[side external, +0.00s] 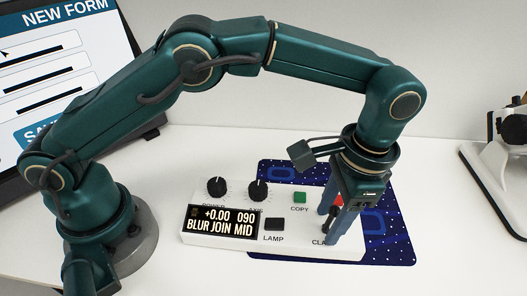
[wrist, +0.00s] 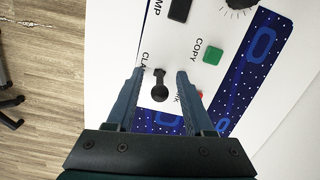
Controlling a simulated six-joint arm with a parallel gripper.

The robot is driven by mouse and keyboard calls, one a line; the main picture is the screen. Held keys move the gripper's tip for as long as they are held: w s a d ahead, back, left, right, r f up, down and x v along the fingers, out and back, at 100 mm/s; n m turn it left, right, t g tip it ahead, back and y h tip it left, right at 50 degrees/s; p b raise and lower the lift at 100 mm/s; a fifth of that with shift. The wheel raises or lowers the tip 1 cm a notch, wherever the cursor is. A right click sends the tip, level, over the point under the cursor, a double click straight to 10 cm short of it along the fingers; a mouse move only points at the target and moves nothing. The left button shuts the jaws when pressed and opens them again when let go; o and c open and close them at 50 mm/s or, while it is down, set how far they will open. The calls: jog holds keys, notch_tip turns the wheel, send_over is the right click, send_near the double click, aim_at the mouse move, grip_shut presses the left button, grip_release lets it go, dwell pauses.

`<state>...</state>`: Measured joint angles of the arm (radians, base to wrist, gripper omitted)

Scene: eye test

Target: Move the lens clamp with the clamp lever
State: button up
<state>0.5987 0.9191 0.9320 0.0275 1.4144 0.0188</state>
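The clamp lever (wrist: 159,91) is a short black lever with a round knob, on the white control box (side external: 190,238) beside the partly hidden label beginning "CLA". In the wrist view, my gripper (wrist: 160,74) is open, with one blue finger on each side of the lever and a visible gap to each. In the side view, my gripper (side external: 329,226) points down over the right end of the box and hides the lever. The display (side external: 222,222) reads "+0.00 090" and "BLUR JOIN MID". The lens clamp itself cannot be made out.
The box also has two black knobs (side external: 257,191), a green COPY button (side external: 299,197) and a black LAMP switch (side external: 274,224). A red button (side external: 338,200) is close to my gripper. A blue patterned mat (side external: 400,250) lies under the box. A monitor (side external: 60,75) stands left, a microscope-like device (side external: 510,150) right.

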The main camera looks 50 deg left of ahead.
aim_at(334, 209)
jog(key=shift+w+d+r, duration=0.1)
jog(key=shift+d+r, duration=0.05)
jog(key=shift+r, duration=1.1)
jog(key=shift+w+d+r, duration=0.1)
jog(key=shift+r, duration=1.15)
jog(key=shift+c, duration=0.2)
jog(key=shift+w+d+f+m, duration=0.15)
jog(key=shift+f+m, duration=0.05)
jog(key=shift+m, duration=0.2)
jog(key=shift+f+m+h, duration=0.2)
jog(key=shift+m+h, duration=0.1)
jog(key=shift+m, duration=0.7)
jog(key=shift+r+m+t, duration=0.1)
jog(key=shift+m+t, duration=0.2)
jog(key=shift+m, duration=0.4)
jog(key=shift+s+a+r+h, duration=0.3)
jog(key=shift+s+a, duration=0.05)
jog(key=shift+f, duration=2.4)
grip_shut()
